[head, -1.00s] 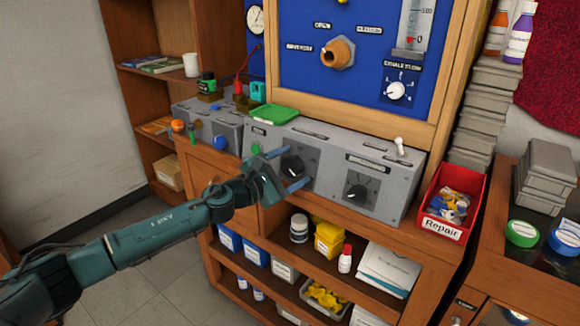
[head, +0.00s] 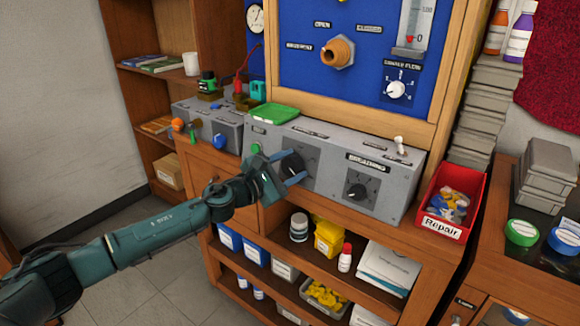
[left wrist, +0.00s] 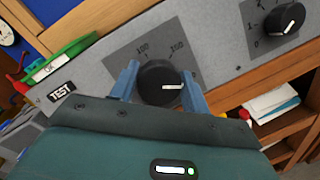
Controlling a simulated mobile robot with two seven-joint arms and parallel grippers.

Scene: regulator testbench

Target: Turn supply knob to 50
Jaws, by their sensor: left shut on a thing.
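A black knob (head: 292,164) with a white pointer sits on the sloped front of the grey bench unit. In the left wrist view the same knob (left wrist: 157,88) has its pointer toward the right of the picture, and the dial numbers behind it are partly hidden. I cannot read a supply label for it. My left gripper (head: 295,168) is shut on this knob, with one blue finger on each side; the fingers also show in the left wrist view (left wrist: 162,80). My right gripper is not in view.
A second black knob (head: 358,190) is to the right on the same unit (head: 395,205), with a toggle switch (head: 399,141) above. A green tray (head: 273,113) lies on top. A red Repair bin (head: 447,202) stands at the right end.

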